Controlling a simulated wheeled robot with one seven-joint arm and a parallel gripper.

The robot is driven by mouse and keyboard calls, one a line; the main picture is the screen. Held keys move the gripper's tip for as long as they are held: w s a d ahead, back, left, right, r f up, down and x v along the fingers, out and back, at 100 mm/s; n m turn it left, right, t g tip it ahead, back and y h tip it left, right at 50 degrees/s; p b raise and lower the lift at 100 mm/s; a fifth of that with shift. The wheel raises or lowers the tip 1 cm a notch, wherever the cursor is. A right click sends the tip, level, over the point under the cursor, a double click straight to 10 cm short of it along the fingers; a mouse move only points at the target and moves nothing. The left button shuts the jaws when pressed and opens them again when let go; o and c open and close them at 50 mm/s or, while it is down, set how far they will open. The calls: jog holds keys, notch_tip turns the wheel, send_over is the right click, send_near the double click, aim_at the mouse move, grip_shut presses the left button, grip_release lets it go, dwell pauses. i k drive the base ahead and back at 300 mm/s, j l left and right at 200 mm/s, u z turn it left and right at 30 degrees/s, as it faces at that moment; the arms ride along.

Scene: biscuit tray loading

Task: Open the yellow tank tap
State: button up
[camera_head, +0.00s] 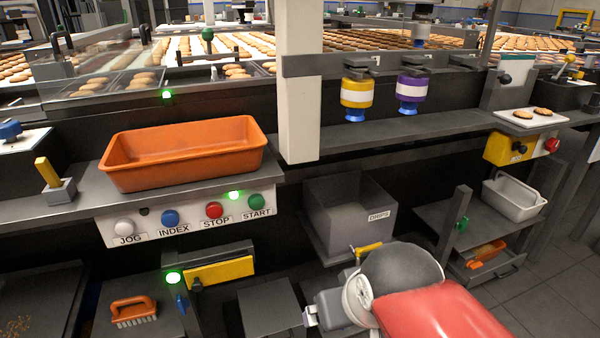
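The yellow tank (357,92), a yellow cylinder with a white band, hangs from the grey rail right of the white post. A blue piece (355,115), which looks like its tap or outlet, sits under it, just above the grey ledge. I cannot tell whether the tap is open or shut. My arm reaches in from the bottom right, red and grey. My gripper (309,318) is at its left end, low in the picture, well below the tank and apart from it. Its fingers are too hard to make out to tell their state.
A purple tank (411,88) with a similar blue outlet hangs right of the yellow one. A grey DRIPS bin (378,218) stands below the ledge. An orange tub (185,180) and a button panel (135,228) are at left. The ledge's front is clear below the tanks.

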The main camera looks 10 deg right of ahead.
aim_at(358, 250)
jog(key=z, duration=0.7)
jog(key=i+l+z, duration=0.25)
jog(key=i+l, duration=0.15)
